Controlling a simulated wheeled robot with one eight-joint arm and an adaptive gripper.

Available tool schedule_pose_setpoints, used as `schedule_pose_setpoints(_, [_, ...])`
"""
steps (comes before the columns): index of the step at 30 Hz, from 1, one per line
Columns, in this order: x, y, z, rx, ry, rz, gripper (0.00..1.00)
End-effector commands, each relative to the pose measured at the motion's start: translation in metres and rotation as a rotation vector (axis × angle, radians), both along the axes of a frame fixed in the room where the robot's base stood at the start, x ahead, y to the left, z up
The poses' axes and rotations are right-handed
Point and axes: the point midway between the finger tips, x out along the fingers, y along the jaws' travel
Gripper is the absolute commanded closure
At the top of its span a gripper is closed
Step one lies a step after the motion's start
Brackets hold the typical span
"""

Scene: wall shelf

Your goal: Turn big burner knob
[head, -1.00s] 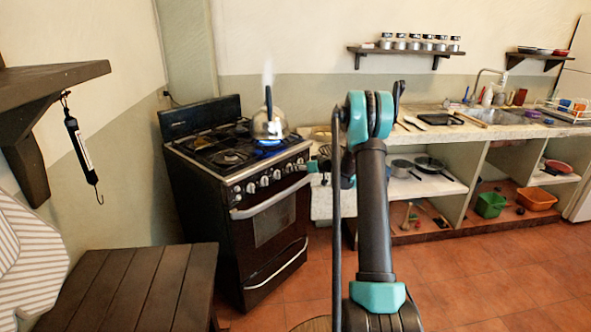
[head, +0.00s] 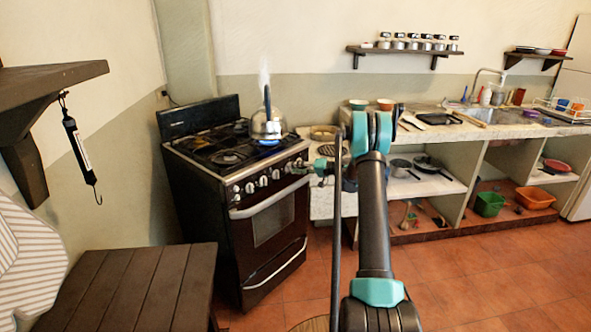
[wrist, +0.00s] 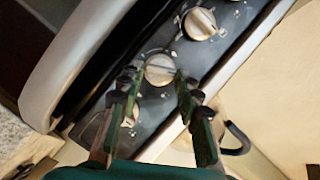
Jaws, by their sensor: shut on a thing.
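The stove (head: 245,215) is black, with a row of silver knobs along its front panel. In the wrist view, a round silver knob (wrist: 159,70) sits between the fingertips of my gripper (wrist: 155,78), with a finger on either side. My gripper is shut on this knob. Another knob (wrist: 200,22) lies above it, and one (wrist: 130,115) is partly hidden behind the left finger. In the head view my gripper (head: 303,169) is at the right end of the knob row, where it hides part of the panel. A blue flame (head: 268,142) burns under the kettle (head: 267,124).
The oven handle (wrist: 75,55) runs close beside the knobs. A counter (head: 470,130) with bowls and a sink stands right of the stove. A wooden table (head: 130,285) is at the front left. Open tiled floor (head: 500,270) lies at the right.

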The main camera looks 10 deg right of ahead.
Motion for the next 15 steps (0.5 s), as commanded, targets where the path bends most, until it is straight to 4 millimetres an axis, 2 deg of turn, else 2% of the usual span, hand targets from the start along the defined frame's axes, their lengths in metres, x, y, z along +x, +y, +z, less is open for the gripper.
schedule_pose_setpoints(15, [0.0015,-0.0025,-0.0065,0.311,0.266,-0.002,0.95])
